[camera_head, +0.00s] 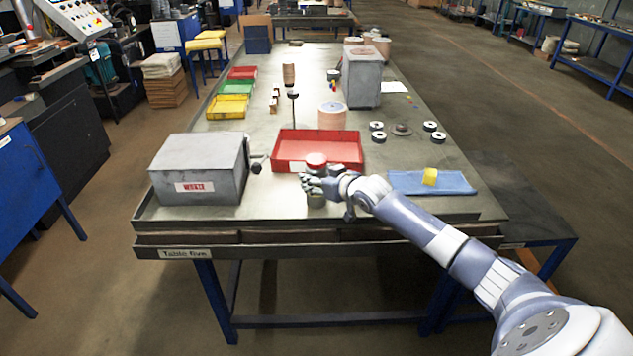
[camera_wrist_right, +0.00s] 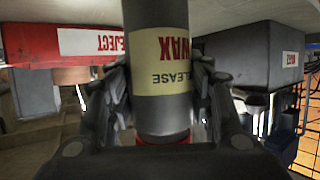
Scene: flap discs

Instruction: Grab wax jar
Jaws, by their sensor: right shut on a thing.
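The wax jar (camera_wrist_right: 163,112) is a grey cylinder with a cream label reading "RELEASE WAX", upside down in the right wrist view. The hand hides much of the jar's body in the head view. I cannot tell whether the jar touches the table. My left gripper is not in view.
The red reject tray (camera_head: 345,149) lies just behind the jar. A grey box labelled "WASTE" (camera_head: 205,160) stands to the left. A blue cloth (camera_head: 455,184) with a yellow block (camera_head: 430,176) lies to the right. The table front (camera_head: 270,212) is bare left of the hand.

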